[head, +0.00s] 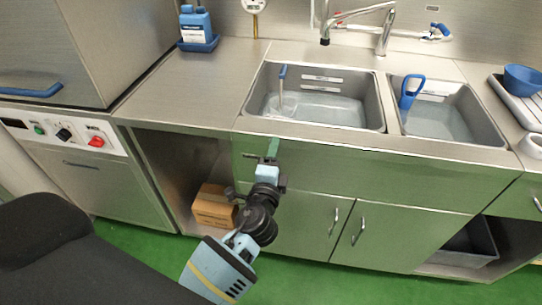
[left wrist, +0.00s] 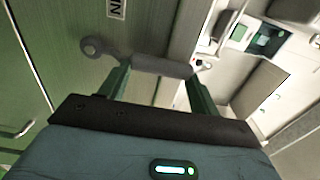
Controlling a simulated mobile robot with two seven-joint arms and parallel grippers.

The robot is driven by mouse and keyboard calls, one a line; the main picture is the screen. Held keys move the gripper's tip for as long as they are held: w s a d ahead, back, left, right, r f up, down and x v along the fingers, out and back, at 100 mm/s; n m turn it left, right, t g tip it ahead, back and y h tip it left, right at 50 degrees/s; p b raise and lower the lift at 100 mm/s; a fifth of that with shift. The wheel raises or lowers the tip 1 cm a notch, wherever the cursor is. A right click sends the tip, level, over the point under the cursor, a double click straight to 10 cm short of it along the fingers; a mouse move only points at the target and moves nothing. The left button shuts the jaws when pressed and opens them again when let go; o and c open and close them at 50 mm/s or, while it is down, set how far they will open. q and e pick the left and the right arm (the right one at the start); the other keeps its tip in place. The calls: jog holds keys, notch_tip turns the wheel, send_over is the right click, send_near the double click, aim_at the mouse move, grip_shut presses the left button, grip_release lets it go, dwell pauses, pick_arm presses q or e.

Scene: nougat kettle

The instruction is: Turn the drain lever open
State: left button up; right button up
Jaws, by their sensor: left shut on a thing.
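The drain lever (left wrist: 160,66) is a grey bar with a round end at the left, in front of the green-tinted cabinet face in the left wrist view. My left gripper (head: 271,150) is at the cabinet front just below the counter edge, under the left sink. In the left wrist view its two green fingers (left wrist: 158,76) are at the bar, shut on it. In the head view the gripper hides most of the lever. Part of a label (left wrist: 116,8) shows above the lever. My right gripper is not in view.
The left sink (head: 258,88) and right sink (head: 492,128) both hold water. A blue-handled tool (head: 408,92) stands in the right one. A cardboard box (head: 213,207) sits in the open bay left of the cabinet doors. The green floor in front is clear.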

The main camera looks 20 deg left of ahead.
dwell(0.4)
pick_arm(q)
jog(key=o, duration=1.4)
jog(key=shift+s, duration=0.1)
jog(key=v, duration=0.7)
jog(key=shift+s+b, duration=0.25)
jog(key=shift+b, duration=0.2)
jog(key=shift+d, duration=0.1)
